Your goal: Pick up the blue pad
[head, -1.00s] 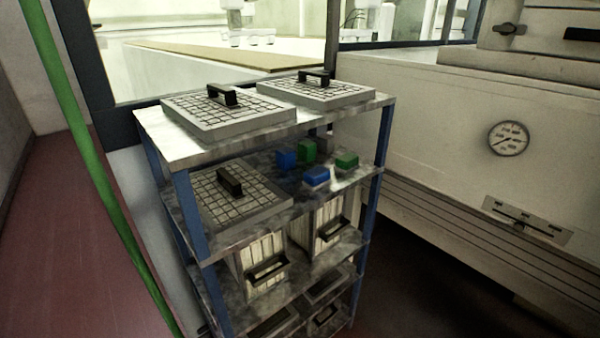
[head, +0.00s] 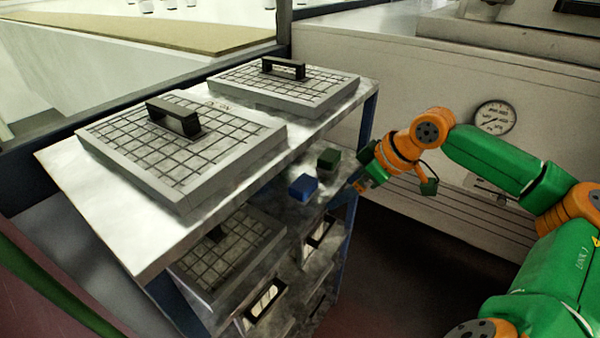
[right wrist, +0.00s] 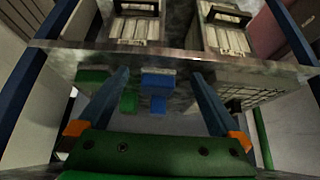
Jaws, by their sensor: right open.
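A blue pad (head: 303,188) lies on the second shelf of the rack, close to its front edge. In the right wrist view, two blue pieces show: a nearer-edge blue pad (right wrist: 158,80) and another blue piece (right wrist: 158,105) beside it. My right gripper (head: 350,187) is at the rack's right side, level with that shelf. In the right wrist view its fingers are open and empty, with the blue pieces seen between them. I cannot tell how far the fingertips are from the pad. My left gripper is not in view.
A green piece (head: 328,158) sits behind the blue pad; another green piece (right wrist: 92,76) shows near the left finger. The upper shelf (head: 75,185) and its gridded trays (head: 180,190) overhang the pads. A blue rack post (head: 369,115) stands close to my right arm.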

